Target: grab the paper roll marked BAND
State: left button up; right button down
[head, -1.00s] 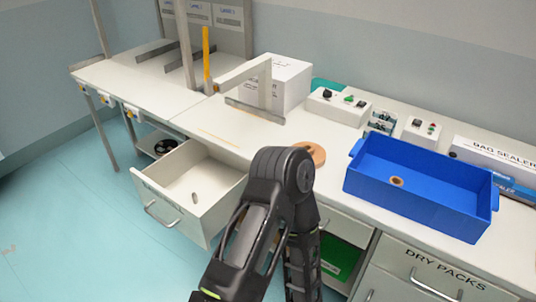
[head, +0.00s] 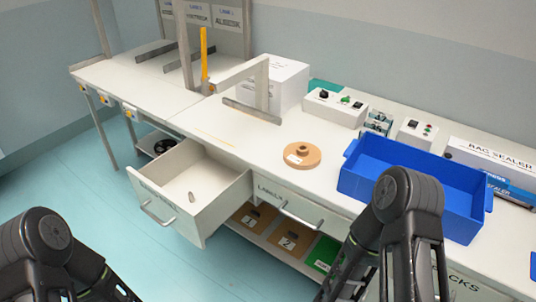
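A tan paper roll (head: 302,155) lies flat on the white worktop, left of the blue bin. It has a raised core on top and a small white label whose print is too small to read, so I cannot tell whether it says BAND. Nothing touches it. My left arm (head: 45,245) shows at the bottom left, and my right arm (head: 405,215) rises at the lower right in front of the blue bin. Neither gripper shows in the head view.
The blue bin (head: 365,183) stands on the worktop, partly hidden by my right arm. A white box (head: 280,82) and control boxes (head: 335,107) stand behind. Numbered brown boxes (head: 290,240) sit below.

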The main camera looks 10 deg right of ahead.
aim_at(300, 155)
jog(key=i+l, duration=0.1)
jog(key=l, duration=0.25)
jog(key=i+l, duration=0.1)
jog(key=l, duration=0.25)
jog(key=i+l, duration=0.1)
jog(key=l, duration=0.2)
jog(key=i+l, duration=0.15)
jog(key=l, duration=0.2)
